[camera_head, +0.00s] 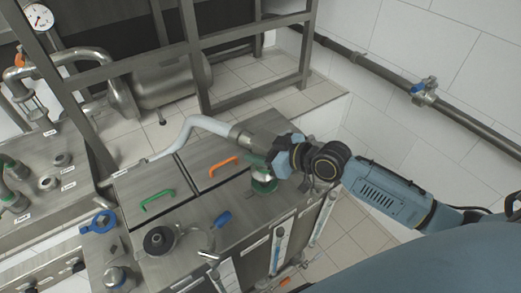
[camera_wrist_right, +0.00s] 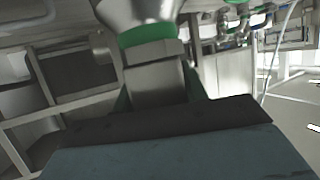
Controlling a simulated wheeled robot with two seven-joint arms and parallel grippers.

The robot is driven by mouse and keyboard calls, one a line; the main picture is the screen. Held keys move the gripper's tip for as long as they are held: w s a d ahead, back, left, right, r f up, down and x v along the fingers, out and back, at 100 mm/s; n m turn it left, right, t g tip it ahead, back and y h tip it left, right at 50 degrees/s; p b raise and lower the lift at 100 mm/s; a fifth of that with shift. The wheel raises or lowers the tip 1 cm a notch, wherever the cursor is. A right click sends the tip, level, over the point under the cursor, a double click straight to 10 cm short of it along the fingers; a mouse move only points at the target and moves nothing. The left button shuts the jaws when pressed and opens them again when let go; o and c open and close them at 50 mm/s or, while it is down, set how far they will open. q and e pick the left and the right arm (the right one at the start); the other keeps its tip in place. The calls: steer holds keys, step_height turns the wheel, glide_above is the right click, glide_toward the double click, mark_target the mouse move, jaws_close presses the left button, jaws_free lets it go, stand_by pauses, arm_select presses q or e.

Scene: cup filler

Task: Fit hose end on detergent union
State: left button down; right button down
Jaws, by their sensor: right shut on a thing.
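The white hose (camera_head: 207,122) rises from the left and arches to its metal hose end (camera_head: 252,141). My right gripper (camera_head: 273,158) is shut on the hose end above the right part of the steel cabinet top. A green-ringed union (camera_head: 264,184) stands on the cabinet just below the gripper. In the right wrist view, the metal fitting (camera_wrist_right: 157,84) sits between my fingers, with a green ring (camera_wrist_right: 146,33) beyond it. The gripper hides the join, so I cannot tell whether hose end and union touch. My left gripper is not in view.
The cabinet has lids with a green handle (camera_head: 157,199) and an orange handle (camera_head: 222,165). A steel frame (camera_head: 199,62) rises behind. A wall pipe (camera_head: 372,62) runs at right.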

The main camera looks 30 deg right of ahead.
steer(key=shift+w+f, duration=0.1)
steer(key=shift+f, duration=0.2)
stand_by(0.6)
steer(key=shift+f+b, duration=1.1)
steer(key=shift+f, duration=0.5)
steer(key=c, duration=0.7)
jaws_free()
steer(key=shift+s, duration=0.2)
steer(key=shift+s+f, duration=0.1)
steer(key=shift+f, duration=0.15)
steer(key=s+d+r+p, duration=0.6)
steer(key=s+r, duration=0.4)
steer(key=shift+s+d+r+p, duration=0.15)
steer(key=shift+d+r+p, duration=0.15)
steer(key=shift+p, duration=0.1)
steer(key=shift+f, duration=0.1)
